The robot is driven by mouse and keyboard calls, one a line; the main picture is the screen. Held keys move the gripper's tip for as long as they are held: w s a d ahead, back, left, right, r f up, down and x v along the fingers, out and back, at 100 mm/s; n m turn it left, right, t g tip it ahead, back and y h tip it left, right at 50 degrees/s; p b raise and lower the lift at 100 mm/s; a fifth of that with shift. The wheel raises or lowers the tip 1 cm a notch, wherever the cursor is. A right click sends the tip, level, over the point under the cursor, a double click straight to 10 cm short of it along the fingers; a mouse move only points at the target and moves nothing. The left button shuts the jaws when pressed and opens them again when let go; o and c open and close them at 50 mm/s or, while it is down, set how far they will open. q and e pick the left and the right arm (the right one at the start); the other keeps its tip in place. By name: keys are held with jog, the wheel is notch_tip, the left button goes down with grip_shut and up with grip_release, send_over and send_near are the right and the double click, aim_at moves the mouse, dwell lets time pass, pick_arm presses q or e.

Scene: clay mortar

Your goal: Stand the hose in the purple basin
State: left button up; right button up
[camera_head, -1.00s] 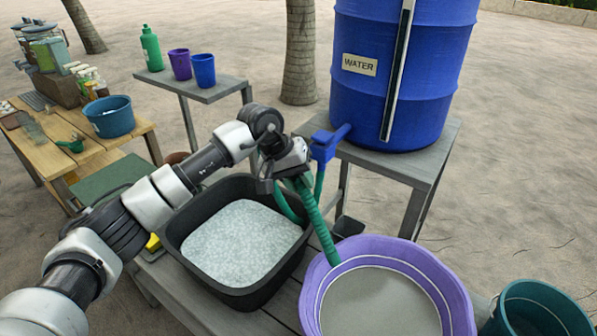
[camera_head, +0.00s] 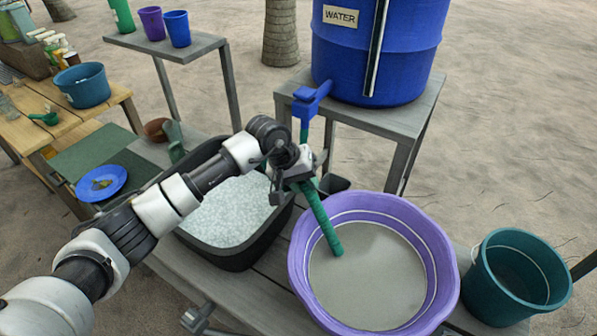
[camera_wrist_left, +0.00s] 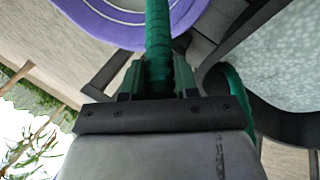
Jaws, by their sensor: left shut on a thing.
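The green hose (camera_head: 322,220) hangs from the blue tap (camera_head: 309,101) of the water barrel. Its free end now points down over the inside of the purple basin (camera_head: 449,262), above the grey contents; I cannot tell if it touches them. My left gripper (camera_head: 299,182) is shut on the hose near the basin's upper left rim. In the left wrist view the hose (camera_wrist_left: 158,45) runs between the two fingers (camera_wrist_left: 157,82), with the purple basin (camera_wrist_left: 105,22) beyond. My right gripper (camera_head: 197,322) seems to show only partly at the bottom edge; its jaws cannot be made out.
A black tub (camera_head: 284,215) of pale granules stands left of the basin, under my left arm. A teal bucket (camera_head: 490,302) stands close at the basin's right. The blue barrel (camera_head: 400,60) stands on a grey stand behind.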

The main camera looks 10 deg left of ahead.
aim_at(316, 205)
pick_arm(q)
jog(key=shift+s+d+f+b, duration=0.25)
jog(key=shift+d+f+b, duration=0.25)
jog(key=shift+f+b, duration=0.45)
jog(key=shift+s+d+f+b, duration=0.2)
jog(key=shift+d+f+b, duration=0.25)
jog(key=shift+f+b, duration=0.45)
jog(key=shift+s+d+f+b, duration=0.25)
jog(key=shift+d+f+b, duration=0.25)
jog(key=shift+f+b, duration=0.45)
jog(key=shift+f, duration=0.15)
jog(key=o, duration=1.7)
jog(key=p+v, duration=0.2)
jog(key=v, duration=0.3)
jog(key=shift+r, duration=0.4)
jog(key=shift+p+v, duration=0.75)
jog(key=shift+v, duration=1.8)
jog(key=shift+d, duration=0.25)
